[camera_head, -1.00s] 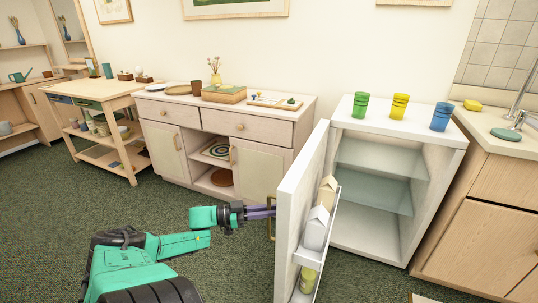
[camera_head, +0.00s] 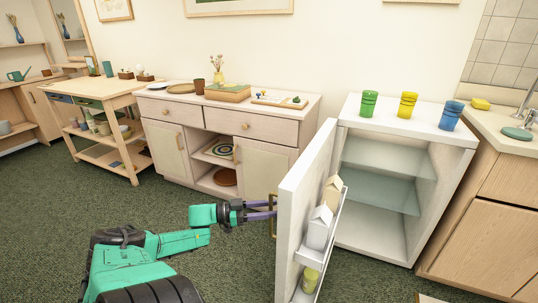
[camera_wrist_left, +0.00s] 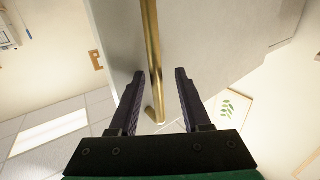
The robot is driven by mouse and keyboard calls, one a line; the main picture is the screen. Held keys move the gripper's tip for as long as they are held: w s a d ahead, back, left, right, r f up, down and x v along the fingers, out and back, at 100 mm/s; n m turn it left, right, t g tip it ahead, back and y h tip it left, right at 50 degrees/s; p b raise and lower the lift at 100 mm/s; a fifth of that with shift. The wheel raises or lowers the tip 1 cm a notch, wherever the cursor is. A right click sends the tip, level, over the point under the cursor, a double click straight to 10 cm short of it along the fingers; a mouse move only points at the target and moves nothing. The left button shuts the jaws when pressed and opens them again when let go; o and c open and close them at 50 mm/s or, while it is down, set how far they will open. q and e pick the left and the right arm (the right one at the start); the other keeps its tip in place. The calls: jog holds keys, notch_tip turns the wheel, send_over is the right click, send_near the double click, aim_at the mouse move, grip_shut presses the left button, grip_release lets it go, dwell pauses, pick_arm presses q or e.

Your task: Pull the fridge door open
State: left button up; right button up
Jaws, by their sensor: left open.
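The white fridge (camera_head: 386,239) stands right of centre in the head view. Its door (camera_head: 304,185) is swung wide open toward me, with cartons and a yellow-green item in the door rack. A brass handle (camera_head: 273,214) is on the door's outer face; the wrist view shows it as a long gold bar (camera_wrist_left: 152,50). My left gripper (camera_head: 274,208) is at the handle. In the wrist view its dark fingers (camera_wrist_left: 160,92) are apart, with the handle's end between them and no clear contact. My right gripper is not in view.
Green, yellow (camera_head: 407,105) and blue cups stand on the fridge top. A pale sideboard (camera_head: 221,150) is behind the door to the left. A wooden counter with a sink (camera_head: 497,190) is close on the fridge's right. Green carpet in front is mostly clear.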

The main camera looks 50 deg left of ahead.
pick_arm(q)
jog(key=shift+r, duration=0.15)
jog(key=v, duration=1.4)
jog(key=shift+s+a, duration=0.15)
jog(key=shift+s, duration=0.1)
